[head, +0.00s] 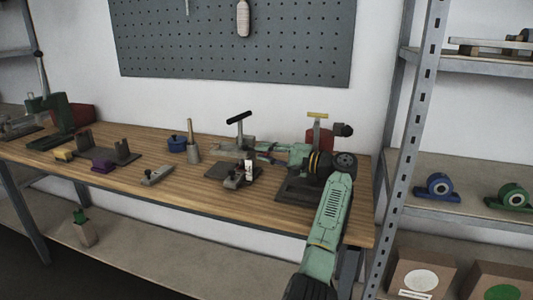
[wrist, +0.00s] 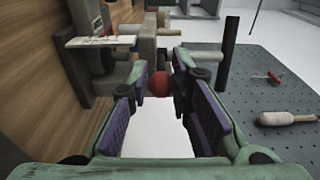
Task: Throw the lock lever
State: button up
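A small red ball knob (wrist: 158,84), which looks like the end of the lock lever, shows in the wrist view between my fingertips. My gripper (wrist: 156,96) is open around it, with purple pads on both sides and a visible gap to the left pad. I cannot tell whether the right pad touches it. The lever's shaft is mostly hidden behind the knob. In the head view my gripper (head: 259,156) reaches left over the bench beside a dark fixture (head: 236,181) with a white plate (head: 249,168). The knob is not clear there.
A black T-handle (head: 239,117) stands behind the fixture. A second dark base (head: 297,190) with a yellow-topped post (head: 317,116) sits near my arm. A blue pot (head: 177,144) and a grey block (head: 157,175) stand to the left. A pegboard (head: 230,40) hangs behind the bench.

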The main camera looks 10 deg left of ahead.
jog(key=o, duration=0.4)
jog(key=shift+d, duration=0.15)
jog(key=v, duration=0.7)
jog(key=shift+s+d+r, duration=0.1)
jog(key=shift+d, duration=0.05)
